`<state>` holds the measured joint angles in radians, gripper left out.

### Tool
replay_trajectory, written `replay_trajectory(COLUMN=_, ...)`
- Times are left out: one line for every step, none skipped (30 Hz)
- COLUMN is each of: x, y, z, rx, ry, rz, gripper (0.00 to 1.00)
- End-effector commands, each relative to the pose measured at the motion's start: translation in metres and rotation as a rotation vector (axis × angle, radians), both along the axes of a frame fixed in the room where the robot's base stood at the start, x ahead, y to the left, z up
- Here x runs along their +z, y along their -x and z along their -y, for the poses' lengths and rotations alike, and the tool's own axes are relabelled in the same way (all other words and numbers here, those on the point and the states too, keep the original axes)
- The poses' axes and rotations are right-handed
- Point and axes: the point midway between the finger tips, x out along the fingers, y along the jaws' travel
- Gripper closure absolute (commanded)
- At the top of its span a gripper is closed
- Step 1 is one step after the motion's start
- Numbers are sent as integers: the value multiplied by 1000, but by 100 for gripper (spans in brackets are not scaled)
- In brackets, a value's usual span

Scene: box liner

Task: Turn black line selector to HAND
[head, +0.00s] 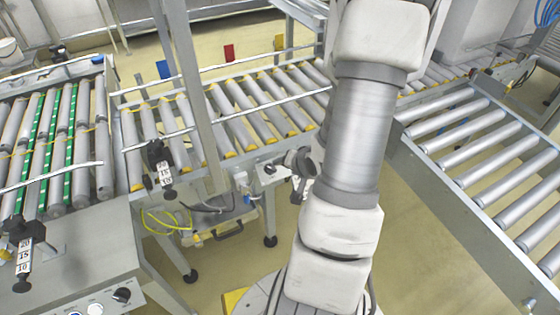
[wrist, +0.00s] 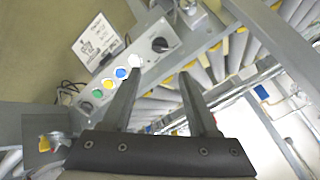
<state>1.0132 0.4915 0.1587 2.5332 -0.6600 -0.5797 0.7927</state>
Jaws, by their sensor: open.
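The black selector knob (wrist: 160,44) sits at the upper right end of a grey control panel (wrist: 146,50) in the wrist view. A row of buttons runs down-left from it: a white button (wrist: 134,61), a blue button (wrist: 120,72), then yellow and green ones. A black knob (head: 122,295) also shows on the panel at the bottom left of the head view. Its position marks are too small to read. My gripper (wrist: 158,73) is open and empty, its fingertips apart from the knob, which appears beyond the gap between them.
A white label plate (wrist: 97,42) stands beside the panel. Roller conveyors (head: 240,112) run across the middle, left and right of the head view. A grey upright post (head: 190,80) and black-clamped scale markers (head: 24,258) stand near the panel. Bare floor (head: 420,215) shows between the conveyors.

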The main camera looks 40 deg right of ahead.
Motion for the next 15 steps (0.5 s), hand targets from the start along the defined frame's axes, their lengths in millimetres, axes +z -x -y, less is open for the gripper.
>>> replay_trajectory(x=8, y=2, z=-1, rx=0, ry=-4, rz=-2, gripper=40)
replay_trajectory(x=9, y=3, z=-2, rx=1, ry=-4, rz=-1, gripper=40)
replay_trajectory(x=10, y=4, z=-2, rx=0, ry=-5, rz=-1, gripper=40)
replay_trajectory(x=12, y=6, z=-2, rx=0, ry=-6, rz=-1, gripper=40)
replay_trajectory(x=13, y=7, z=-2, rx=1, ry=-6, rz=-2, gripper=40)
replay_trajectory(x=15, y=8, z=-2, rx=1, ry=-5, rz=0, gripper=40)
replay_trajectory(x=16, y=9, z=-3, rx=1, ry=-5, rz=0, gripper=40)
replay_trajectory(x=16, y=10, z=-3, rx=2, ry=-5, rz=-1, gripper=40)
replay_trajectory(x=18, y=11, z=-3, rx=3, ry=-4, rz=0, gripper=40)
replay_trajectory(x=19, y=12, z=-4, rx=2, ry=-3, rz=0, gripper=40)
replay_trajectory(x=19, y=13, z=-4, rx=2, ry=-3, rz=0, gripper=40)
replay_trajectory(x=20, y=14, z=-4, rx=1, ry=-3, rz=-1, gripper=40)
replay_trajectory(x=20, y=15, z=-4, rx=0, ry=-4, rz=-1, gripper=40)
replay_trajectory(x=20, y=15, z=-4, rx=1, ry=-2, rz=0, gripper=40)
replay_trajectory(x=21, y=16, z=-4, rx=1, ry=-1, rz=0, gripper=40)
